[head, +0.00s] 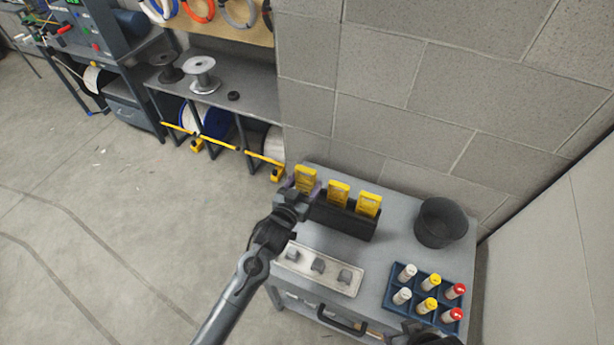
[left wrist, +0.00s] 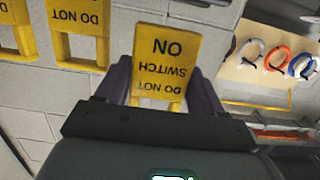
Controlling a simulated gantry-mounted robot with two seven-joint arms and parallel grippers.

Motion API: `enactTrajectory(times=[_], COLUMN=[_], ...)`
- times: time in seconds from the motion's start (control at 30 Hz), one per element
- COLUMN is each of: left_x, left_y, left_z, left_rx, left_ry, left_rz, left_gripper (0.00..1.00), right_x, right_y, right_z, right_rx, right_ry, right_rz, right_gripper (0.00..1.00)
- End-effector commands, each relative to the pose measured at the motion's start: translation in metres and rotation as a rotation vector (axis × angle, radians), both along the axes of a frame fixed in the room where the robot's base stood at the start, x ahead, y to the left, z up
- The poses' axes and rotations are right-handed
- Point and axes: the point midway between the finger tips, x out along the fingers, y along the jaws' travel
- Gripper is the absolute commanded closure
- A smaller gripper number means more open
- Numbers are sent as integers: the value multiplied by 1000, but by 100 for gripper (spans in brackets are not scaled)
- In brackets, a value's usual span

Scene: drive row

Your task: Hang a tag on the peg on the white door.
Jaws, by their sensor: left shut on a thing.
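Three yellow tags stand in or at a black holder (head: 345,217) on the grey cart. My left gripper (head: 305,188) is at the leftmost tag (head: 305,176). In the left wrist view its two purple fingers (left wrist: 160,92) are shut on this tag (left wrist: 165,60), which reads "DO NOT SWITCH ON" upside down. The middle tag (head: 339,192) and the right tag (head: 369,203) stand beside it in the holder. Whether the held tag's lower end is still in the holder is hidden by the gripper. The white door and its peg are not clearly in view.
A block wall (head: 430,100) stands behind. A shelf with spools (head: 202,75) is at upper left; open floor lies left.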

Motion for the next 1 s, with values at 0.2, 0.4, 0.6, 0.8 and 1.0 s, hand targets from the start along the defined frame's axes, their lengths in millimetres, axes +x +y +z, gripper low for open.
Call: enactTrajectory(times=[0.2,0.4,0.6,0.8,1.0], left_x=[-20,-37,-48,-51,-51], left_y=[10,18,23,24,24], left_z=[10,14,16,15,14], left_rx=[1,0,0,0,0], left_ry=[2,1,0,-1,-1], left_rz=[0,0,0,0,0], left_gripper=[62,62,62,62,62], right_x=[0,0,0,0,0], right_y=[0,-1,-2,-2,-2], right_z=[28,46,56,57,57], right_rx=[-1,-5,-11,-9,-7], right_ry=[0,-1,-1,0,-1], right_rz=[1,4,7,6,5], right_gripper=[47,47,47,47,47])
